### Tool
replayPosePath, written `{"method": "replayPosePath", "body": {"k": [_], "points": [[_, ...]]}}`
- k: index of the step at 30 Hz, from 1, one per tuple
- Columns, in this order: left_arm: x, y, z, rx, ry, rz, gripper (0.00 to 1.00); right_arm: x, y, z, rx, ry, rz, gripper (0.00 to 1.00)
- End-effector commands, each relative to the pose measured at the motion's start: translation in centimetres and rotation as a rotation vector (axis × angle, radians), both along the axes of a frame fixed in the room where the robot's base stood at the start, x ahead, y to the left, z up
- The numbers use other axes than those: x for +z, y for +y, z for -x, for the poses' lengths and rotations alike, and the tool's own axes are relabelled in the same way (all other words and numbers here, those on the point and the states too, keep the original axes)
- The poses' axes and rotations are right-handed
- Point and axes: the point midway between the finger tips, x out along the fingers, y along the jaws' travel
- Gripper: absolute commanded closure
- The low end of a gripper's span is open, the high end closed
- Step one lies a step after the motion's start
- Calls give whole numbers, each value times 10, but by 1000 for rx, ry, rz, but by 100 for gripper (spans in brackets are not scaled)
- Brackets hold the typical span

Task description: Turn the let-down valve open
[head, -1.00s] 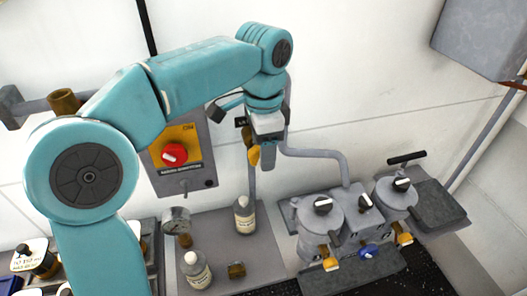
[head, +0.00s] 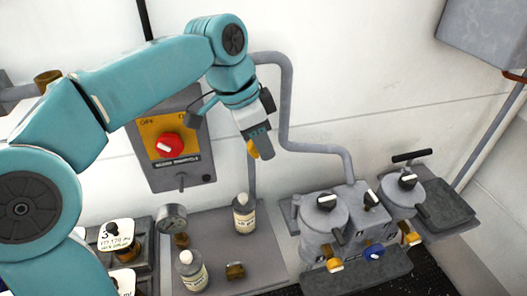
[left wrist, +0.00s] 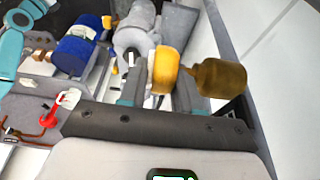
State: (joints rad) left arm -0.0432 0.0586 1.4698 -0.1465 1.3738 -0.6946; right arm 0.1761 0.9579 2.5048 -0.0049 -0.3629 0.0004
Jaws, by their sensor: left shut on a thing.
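My left gripper (head: 262,150) is in front of the white wall, over the top of a thin vertical pipe. It is shut on a yellow handle (head: 252,149), which I take to be the let-down valve's. In the left wrist view the yellow handle (left wrist: 165,70) sits between the two fingers (left wrist: 162,88). Most of the valve body is hidden by the gripper in the head view. My right gripper is not in view.
A grey box with a red knob (head: 169,145) is on the wall, left of the gripper. Below stand two bottles (head: 243,214), a gauge (head: 172,218) and a grey twin-pot machine (head: 345,225). A bent pipe (head: 285,100) runs behind the gripper.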

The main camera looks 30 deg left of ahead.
Motion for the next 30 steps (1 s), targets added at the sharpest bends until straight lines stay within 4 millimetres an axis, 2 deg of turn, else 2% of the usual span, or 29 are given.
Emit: {"method": "replayPosePath", "body": {"k": [1,10,11,12,23,26,30], "points": [[-2,1,1,1,-11,10,98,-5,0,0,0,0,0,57],[1,0,1,-1,-16,16,98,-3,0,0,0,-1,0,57],[1,0,1,-1,-16,16,61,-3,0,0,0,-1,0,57],[1,0,1,-1,-16,16,48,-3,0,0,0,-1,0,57],[5,1,1,0,-18,16,47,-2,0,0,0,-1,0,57],[18,4,4,0,-20,15,47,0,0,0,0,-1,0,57],[51,11,13,1,-22,16,47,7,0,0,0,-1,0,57]]}}
